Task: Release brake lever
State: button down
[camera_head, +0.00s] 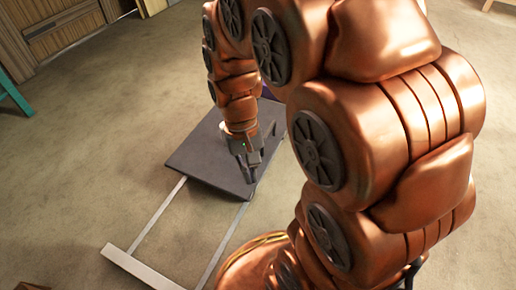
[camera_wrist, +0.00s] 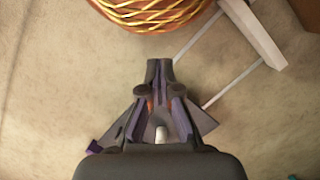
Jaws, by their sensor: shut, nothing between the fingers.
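A flat dark grey platform (camera_head: 195,150) lies low over the floor in the head view, with two pale rails running from it to a white crossbar (camera_head: 140,268). The crossbar also shows at the top right of the wrist view (camera_wrist: 262,40). My gripper (camera_head: 250,180) points down over the platform's near right part. In the wrist view its fingertips (camera_wrist: 160,65) are together with nothing between them. A small pale stub (camera_wrist: 161,132) shows between the finger linkages; I cannot tell what it is. I cannot make out a brake lever for certain; my gripper and arm hide part of the platform.
A round copper-and-yellow banded shape (camera_wrist: 155,12) is at the top of the wrist view. Wooden panelling (camera_head: 60,30) and a green leg (camera_head: 14,95) stand at the far left. The carpet (camera_head: 80,170) left of the platform is clear. My arm fills the right.

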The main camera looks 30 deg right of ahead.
jog(key=w+d+f+m+t, duration=0.1)
jog(key=w+d+f+m, duration=0.3)
jog(key=w+d+f, duration=0.6)
jog(key=w+d+f+m+t, duration=0.1)
jog(key=w+d+f+m, duration=0.3)
jog(key=w+d+f, duration=0.7)
jog(key=w+f, duration=0.1)
jog(key=w, duration=0.6)
jog(key=shift+d+m+y, duration=0.3)
jog(key=shift+y, duration=0.1)
jog(key=shift+f, duration=0.15)
notch_tip(320, 180, down, 10)
jog(key=a+b, duration=0.1)
jog(key=b, duration=0.2)
jog(key=shift+s+b, duration=0.3)
jog(key=shift+b, duration=0.1)
jog(key=shift+s+a+r, duration=0.1)
jog(key=shift+a+r, duration=0.05)
jog(key=shift+r, duration=0.1)
